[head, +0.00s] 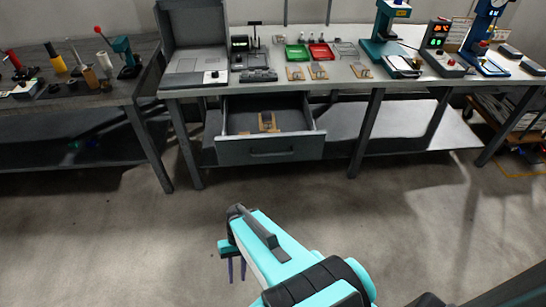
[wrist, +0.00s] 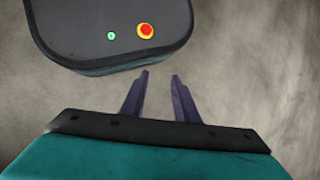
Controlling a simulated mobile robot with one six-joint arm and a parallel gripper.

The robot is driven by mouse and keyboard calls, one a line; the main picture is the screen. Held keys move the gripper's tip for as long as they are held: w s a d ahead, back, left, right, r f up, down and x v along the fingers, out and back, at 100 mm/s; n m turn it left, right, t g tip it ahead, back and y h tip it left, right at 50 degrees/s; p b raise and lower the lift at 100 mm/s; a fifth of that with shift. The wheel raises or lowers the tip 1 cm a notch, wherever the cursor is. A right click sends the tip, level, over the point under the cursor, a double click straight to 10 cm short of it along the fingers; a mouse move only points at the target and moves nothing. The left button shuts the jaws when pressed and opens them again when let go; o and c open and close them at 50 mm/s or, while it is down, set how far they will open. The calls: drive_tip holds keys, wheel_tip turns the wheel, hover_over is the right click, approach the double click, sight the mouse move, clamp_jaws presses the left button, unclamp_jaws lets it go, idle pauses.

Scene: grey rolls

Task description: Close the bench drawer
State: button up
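The bench drawer (head: 270,150) is a dark grey drawer under the bench top, pulled out toward me, with a bar handle (head: 272,153) on its front. A small tan and grey item (head: 267,122) lies inside it. My gripper (head: 237,270) is in front of the bench, above the floor and well apart from the drawer, its fingers pointing down. In the wrist view my gripper (wrist: 160,82) has its two purple fingers apart with nothing between them. The drawer does not show in the wrist view.
The bench (head: 340,83) carries a grey case, green and red trays (head: 297,54), and several devices. Its leg (head: 367,133) stands right of the drawer. A second bench (head: 80,99) with tools is at the left. The floor before the drawer is clear.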

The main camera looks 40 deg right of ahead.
drive_tip(key=w+d+r+m+t+y+b, duration=0.25)
drive_tip(key=w+d+r+m+t, duration=0.2)
drive_tip(key=w+d, duration=0.4)
drive_tip(key=w+d+r+m+t+y+b, duration=0.2)
drive_tip(key=w+d+r+m+t+y, duration=0.25)
drive_tip(key=d, duration=0.65)
drive_tip(key=s+d+r+t+h+b, duration=0.1)
drive_tip(key=s+d+r+t, duration=0.1)
drive_tip(key=d+r+t, duration=0.3)
drive_tip(key=s+d+r+t+h+b, duration=0.1)
drive_tip(key=d+r+t, duration=0.4)
drive_tip(key=d+r, duration=0.6)
drive_tip(key=s+d+b, duration=0.1)
drive_tip(key=d, duration=0.6)
drive_tip(key=shift+s+r+m, duration=0.15)
drive_tip(key=shift+s+m, duration=0.25)
